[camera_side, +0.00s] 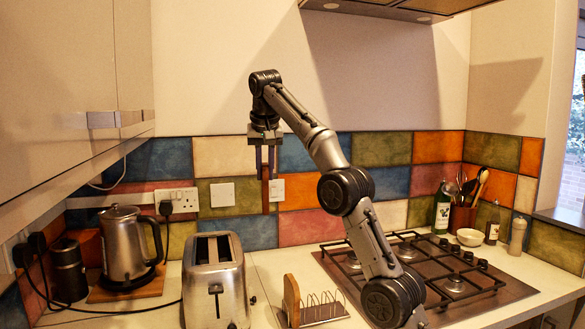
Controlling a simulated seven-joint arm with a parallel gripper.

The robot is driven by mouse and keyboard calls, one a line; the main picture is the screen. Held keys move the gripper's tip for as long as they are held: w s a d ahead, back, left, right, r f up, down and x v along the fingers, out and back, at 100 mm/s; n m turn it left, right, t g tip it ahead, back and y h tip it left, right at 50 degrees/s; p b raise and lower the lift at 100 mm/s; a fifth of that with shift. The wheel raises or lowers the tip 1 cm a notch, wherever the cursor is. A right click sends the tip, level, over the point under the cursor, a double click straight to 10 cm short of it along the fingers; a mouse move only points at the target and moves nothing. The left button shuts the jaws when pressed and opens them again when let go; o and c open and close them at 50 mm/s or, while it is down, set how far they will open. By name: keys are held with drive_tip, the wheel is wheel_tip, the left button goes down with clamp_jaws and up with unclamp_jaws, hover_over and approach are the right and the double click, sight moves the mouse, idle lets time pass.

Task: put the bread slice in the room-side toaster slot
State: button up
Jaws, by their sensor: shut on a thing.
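My gripper (265,170) points down, high above the counter. It is shut on a bread slice (265,195), a thin brown strip seen nearly edge-on, hanging upright below the fingers. The steel toaster (218,290) stands below and to the left of the gripper. The slice is apart from the toaster, above and to the right of the slots in the picture. How far it is in depth I cannot tell.
A wire toast rack (325,308) with a brown upright piece (291,300) at its left end stands right of the toaster. A kettle (125,245) and a dark canister (69,270) are at left. The gas hob (430,275) is at right.

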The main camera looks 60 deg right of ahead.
drive_tip(key=w+a+f+n, duration=0.1)
drive_tip(key=w+a+f, duration=0.5)
drive_tip(key=w, duration=0.3)
drive_tip(key=shift+a+f+n+t, duration=0.3)
drive_tip(key=shift+f+n, duration=0.1)
idle(0.4)
wheel_tip(320, 180, down, 9)
idle(1.2)
drive_tip(key=o, duration=0.8)
drive_tip(key=shift+o, duration=0.2)
drive_tip(key=shift+r, duration=0.1)
